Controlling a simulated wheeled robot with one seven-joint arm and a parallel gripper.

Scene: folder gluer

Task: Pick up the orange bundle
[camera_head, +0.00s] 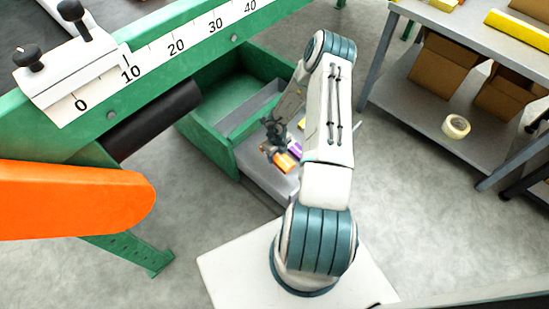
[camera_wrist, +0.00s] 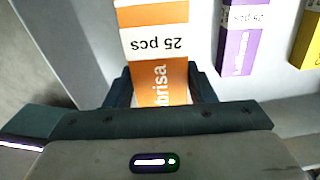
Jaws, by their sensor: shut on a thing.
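The orange bundle (camera_wrist: 158,45) has a white band reading "25 pcs" and lies between the two fingers of my gripper (camera_wrist: 160,88) in the wrist view. My gripper is shut on it, with a finger along each side. In the head view the orange bundle (camera_head: 284,162) shows just below my gripper (camera_head: 275,143), low over the grey tray. My gripper covers its near end in the wrist view. I cannot tell whether it still touches the surface under it.
A purple bundle (camera_wrist: 243,38) lies just right of the orange one, apart from it, and a yellow bundle (camera_wrist: 309,42) is farther right. The grey tray (camera_head: 255,178) sits beside the green machine wall (camera_head: 207,146). A shelf (camera_head: 425,97) with boxes stands right.

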